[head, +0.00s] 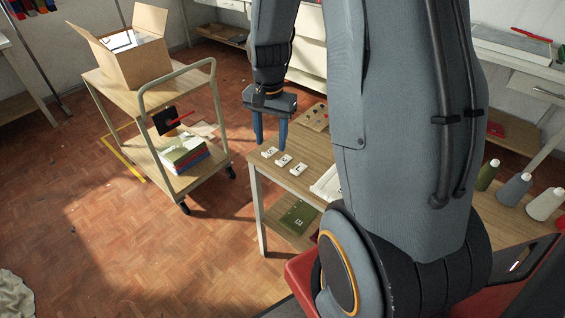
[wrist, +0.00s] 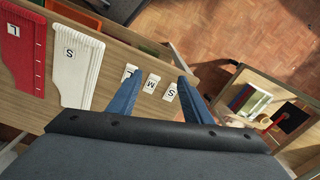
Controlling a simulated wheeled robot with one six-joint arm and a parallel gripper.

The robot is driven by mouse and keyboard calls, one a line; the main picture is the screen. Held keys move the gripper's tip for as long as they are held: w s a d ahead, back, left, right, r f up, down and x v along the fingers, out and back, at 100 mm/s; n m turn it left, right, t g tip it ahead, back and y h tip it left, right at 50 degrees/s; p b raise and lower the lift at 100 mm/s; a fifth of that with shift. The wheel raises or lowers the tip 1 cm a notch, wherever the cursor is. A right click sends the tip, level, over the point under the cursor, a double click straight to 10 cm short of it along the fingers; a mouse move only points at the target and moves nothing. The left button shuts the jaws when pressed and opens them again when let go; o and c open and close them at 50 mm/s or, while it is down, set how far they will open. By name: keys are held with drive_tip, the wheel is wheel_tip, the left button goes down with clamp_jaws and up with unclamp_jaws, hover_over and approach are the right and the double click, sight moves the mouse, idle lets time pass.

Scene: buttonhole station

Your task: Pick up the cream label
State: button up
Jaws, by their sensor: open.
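Three small whitish labels with dark letters lie in a row on the wooden table: one label (head: 269,152) nearest the left edge, a middle label (head: 283,160) and a right label (head: 298,169). In the wrist view they are an S label (wrist: 170,92), an M label (wrist: 151,84) and a third label (wrist: 131,71) partly covered by a finger. I cannot tell by colour which is the cream label. My gripper (head: 270,146) points down above the label end of the table. Its blue fingers also show in the wrist view (wrist: 156,80), apart, with nothing held between them.
In the wrist view, a white piece marked S (wrist: 77,62) and a red piece marked L (wrist: 24,46) lie on the table (wrist: 203,78). A trolley (head: 178,182) with an open cardboard box (head: 135,62) stands left. Floor between trolley and table is clear.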

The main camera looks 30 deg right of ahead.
sight(279, 162)
drive_tip(key=w+d+f+m, duration=0.1)
drive_tip(key=d+f+m, duration=0.1)
drive_tip(key=w+d+f+m, duration=0.1)
drive_tip(key=d, duration=0.1)
drive_tip(key=shift+w+f, duration=0.25)
drive_tip(key=shift+w, duration=0.05)
drive_tip(key=shift+d+f, duration=0.1)
drive_tip(key=shift+f, duration=0.55)
drive_tip(key=shift+s+a+f+p, duration=0.1)
drive_tip(key=shift+f+p, duration=0.45)
drive_tip(key=shift+f, duration=1.05)
drive_tip(key=shift+s+a+f+p, duration=0.1)
drive_tip(key=shift+f+p, duration=0.4)
drive_tip(key=shift+f, duration=1.1)
drive_tip(key=c, duration=1.1)
